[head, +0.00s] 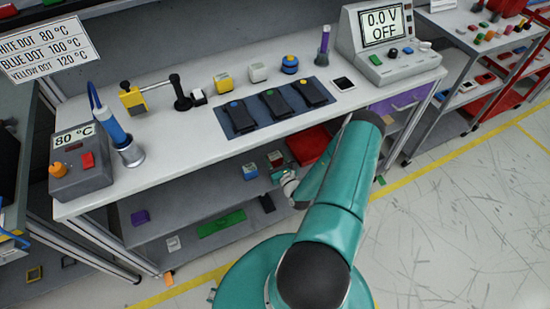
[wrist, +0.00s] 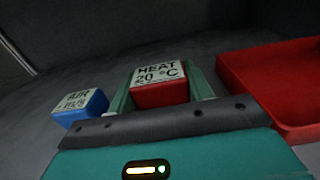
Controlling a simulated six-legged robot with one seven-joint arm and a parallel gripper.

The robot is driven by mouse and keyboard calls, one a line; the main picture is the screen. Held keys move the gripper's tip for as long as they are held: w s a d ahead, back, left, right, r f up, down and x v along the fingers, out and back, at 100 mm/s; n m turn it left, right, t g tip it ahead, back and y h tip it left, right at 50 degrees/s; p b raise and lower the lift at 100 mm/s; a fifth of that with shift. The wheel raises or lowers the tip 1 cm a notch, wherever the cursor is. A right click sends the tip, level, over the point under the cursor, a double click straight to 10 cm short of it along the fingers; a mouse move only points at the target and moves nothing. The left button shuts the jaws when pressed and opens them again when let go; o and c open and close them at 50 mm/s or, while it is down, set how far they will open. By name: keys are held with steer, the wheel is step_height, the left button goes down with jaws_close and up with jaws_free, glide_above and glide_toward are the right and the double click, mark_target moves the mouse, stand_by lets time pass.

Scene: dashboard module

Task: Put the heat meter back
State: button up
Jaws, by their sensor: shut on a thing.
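The heat meter is a small red block with a white label reading "HEAT 20 °C", and it shows in the wrist view (wrist: 160,94) and on the shelf under the bench in the head view (head: 275,158). My gripper (wrist: 161,88) has one finger on each side of the heat meter and is shut on it. In the head view my gripper (head: 286,178) reaches under the bench edge, and its fingers are too small there to make out clearly. Whether the meter touches the shelf is hard to tell.
A blue AIR meter (wrist: 80,108) sits close on the left, and a red tray (wrist: 275,85) on the right. The bench (head: 185,135) overhangs the lower shelf (head: 190,205). On top are three black devices on a blue mat (head: 241,121) and a voltage unit (head: 392,62).

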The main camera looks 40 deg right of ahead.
steer(key=shift+f, duration=0.25)
steer(key=shift+f, duration=0.35)
steer(key=o, duration=1.2)
steer(key=shift+c, duration=0.2)
steer(key=shift+r, duration=0.1)
steer(key=shift+r, duration=0.2)
steer(key=v, duration=1.2)
steer(key=shift+r, duration=0.35)
